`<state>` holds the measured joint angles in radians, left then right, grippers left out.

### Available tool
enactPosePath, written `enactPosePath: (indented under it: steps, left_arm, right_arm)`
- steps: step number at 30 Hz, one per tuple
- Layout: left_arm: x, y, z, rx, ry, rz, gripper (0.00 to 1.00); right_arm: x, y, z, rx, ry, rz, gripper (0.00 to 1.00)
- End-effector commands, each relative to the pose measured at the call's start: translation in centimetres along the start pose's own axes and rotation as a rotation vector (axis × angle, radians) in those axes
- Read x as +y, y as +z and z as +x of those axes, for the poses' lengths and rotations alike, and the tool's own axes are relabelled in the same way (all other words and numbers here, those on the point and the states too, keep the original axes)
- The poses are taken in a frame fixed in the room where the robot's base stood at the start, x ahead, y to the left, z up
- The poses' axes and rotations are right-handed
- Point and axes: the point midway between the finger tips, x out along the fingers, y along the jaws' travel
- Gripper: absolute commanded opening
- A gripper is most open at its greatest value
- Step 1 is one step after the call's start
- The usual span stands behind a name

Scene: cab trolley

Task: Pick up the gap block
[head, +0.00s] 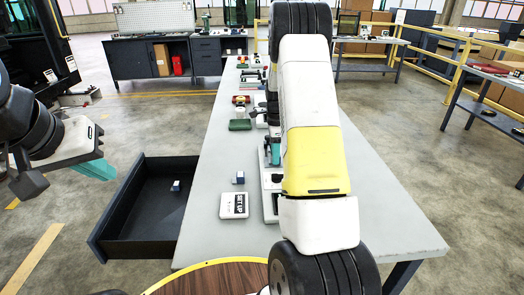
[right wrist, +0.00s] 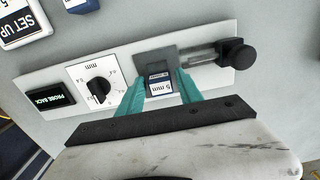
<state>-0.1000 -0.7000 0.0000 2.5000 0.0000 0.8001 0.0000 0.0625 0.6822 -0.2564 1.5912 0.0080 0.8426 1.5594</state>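A small blue-and-white block marked "5 mm" (right wrist: 160,84) sits in a dark grey holder (right wrist: 155,60) on a white gauge plate (right wrist: 215,85) in the right wrist view. The teal fingers of my right gripper (right wrist: 160,92) stand on either side of the block, seemingly apart from it. In the head view my right arm largely hides that plate. A similar blue-and-white block (head: 238,178) lies on the table, and another (head: 176,186) lies in the open drawer. My left gripper (head: 97,168) hangs left of the drawer; its opening is unclear.
The plate has a "mm" dial (right wrist: 98,88), a "PROBE BACK" display (right wrist: 50,99) and a black-knobbed plunger (right wrist: 235,53). A "SET UP" box (head: 234,205) lies beside it. The dark drawer (head: 130,215) juts out left of the table (head: 390,215). The table's right side is clear.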

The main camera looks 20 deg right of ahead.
Motion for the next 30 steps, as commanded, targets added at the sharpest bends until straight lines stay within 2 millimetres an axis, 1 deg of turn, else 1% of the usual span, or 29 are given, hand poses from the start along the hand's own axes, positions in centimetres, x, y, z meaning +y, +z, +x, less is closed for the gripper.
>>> enactPosePath:
  steps: [1, 3, 6, 17, 22, 26, 27, 30]
  left_arm:
    - [0.0, 0.0, 0.0, 0.000, 0.000, 0.000, 0.00]
    - [0.0, 0.0, 0.0, 0.000, 0.000, 0.000, 0.00]
    - [0.0, 0.0, 0.0, 0.000, 0.000, 0.000, 0.00]
    - [0.0, 0.0, 0.0, 0.000, 0.000, 0.000, 0.00]
    - [0.0, 0.0, 0.0, 0.000, 0.000, 0.000, 0.00]
    - [0.0, 0.0, 0.0, 0.000, 0.000, 0.000, 0.00]
    - [0.0, 0.0, 0.0, 0.000, 0.000, 0.000, 0.00]
    - [0.0, 0.0, 0.0, 0.000, 0.000, 0.000, 0.00]
  right_arm:
    - [0.0, 0.0, 0.0, 0.000, 0.000, 0.000, 0.31]
    - [0.0, 0.0, 0.0, 0.000, 0.000, 0.000, 0.17]
    - [0.0, 0.0, 0.0, 0.000, 0.000, 0.000, 0.00]
    - [0.0, 0.0, -0.3, 0.000, -0.001, 0.000, 0.00]
    - [-0.1, 0.0, -1.6, 0.000, -0.003, 0.000, 0.00]
    - [-0.1, 0.0, -3.5, -0.001, -0.005, 0.000, 0.00]
    - [0.1, 0.3, -3.9, -0.001, -0.002, -0.002, 0.00]
    - [1.3, 2.4, -3.9, -0.001, 0.000, -0.006, 0.00]
